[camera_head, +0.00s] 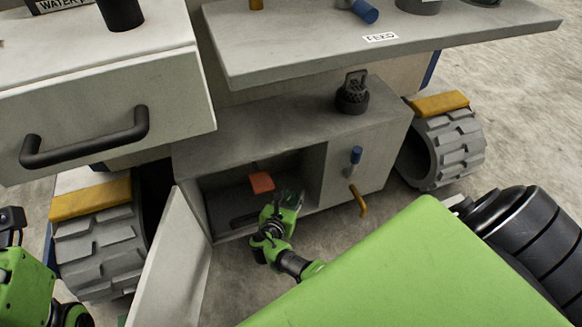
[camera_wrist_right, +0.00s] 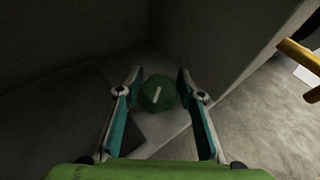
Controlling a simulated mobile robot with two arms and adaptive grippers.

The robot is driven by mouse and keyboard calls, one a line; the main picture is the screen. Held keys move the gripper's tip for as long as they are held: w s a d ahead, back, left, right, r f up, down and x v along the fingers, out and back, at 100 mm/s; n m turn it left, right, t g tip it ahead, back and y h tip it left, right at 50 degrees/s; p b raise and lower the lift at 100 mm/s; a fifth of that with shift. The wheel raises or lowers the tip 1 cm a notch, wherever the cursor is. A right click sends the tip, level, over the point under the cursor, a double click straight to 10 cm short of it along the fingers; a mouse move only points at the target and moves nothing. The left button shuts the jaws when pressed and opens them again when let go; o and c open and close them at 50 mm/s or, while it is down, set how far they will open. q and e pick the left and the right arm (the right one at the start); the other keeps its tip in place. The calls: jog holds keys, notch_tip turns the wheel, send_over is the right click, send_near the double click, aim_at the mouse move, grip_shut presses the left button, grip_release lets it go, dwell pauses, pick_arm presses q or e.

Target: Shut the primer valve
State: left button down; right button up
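A round green knob (camera_wrist_right: 157,93) with a short white line shows low inside a dark compartment in the right wrist view. I take it for the primer valve; no label is readable. The white line runs nearly along my view, slightly tilted. My right gripper (camera_wrist_right: 161,74) is open, one finger on each side of the knob. Contact cannot be told. In the head view the right gripper (camera_head: 290,199) reaches into the open cabinet (camera_head: 290,132) and hides the knob. Part of my left arm shows at the lower left; its gripper is not in view.
The cabinet door (camera_head: 176,265) stands open at left. An orange-red part (camera_head: 261,182) is inside. A grey shelf (camera_head: 300,62) overhangs above. A drawer handle (camera_head: 85,140) projects at upper left.

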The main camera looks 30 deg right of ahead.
jog(key=shift+o, duration=0.3)
jog(key=shift+s+a+r, duration=0.15)
jog(key=shift+s+a, duration=0.15)
jog(key=shift+a, duration=0.1)
jog(key=v, duration=1.1)
jog(key=shift+d+r, duration=0.15)
jog(key=shift+r, duration=0.05)
